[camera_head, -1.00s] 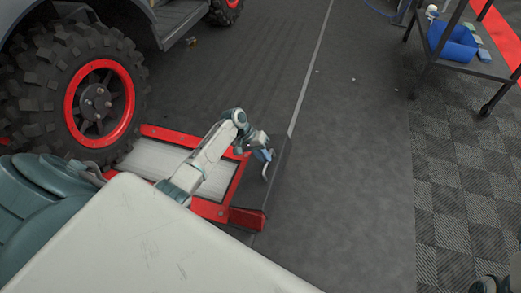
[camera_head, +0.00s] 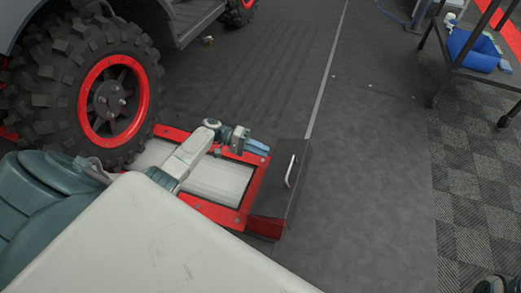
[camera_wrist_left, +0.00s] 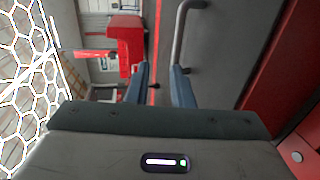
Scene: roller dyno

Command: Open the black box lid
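The black box (camera_head: 272,205) sits at the right end of a red-framed roller unit beside the wheel, with a dark lid panel that looks closed. A pale bar handle (camera_head: 290,172) stands on the lid. My left gripper (camera_head: 258,147) is over the roller unit, left of the handle and apart from it. In the left wrist view its two blue fingers (camera_wrist_left: 162,80) are parted with nothing between them. The handle (camera_wrist_left: 180,35) shows there ahead of the right-hand finger. My right gripper is out of view.
A vehicle with a large black tyre (camera_head: 35,95) and red rim stands at the left. A cart (camera_head: 490,80) with a blue bin (camera_head: 473,50) is at the upper right. The dark floor right of the box is clear.

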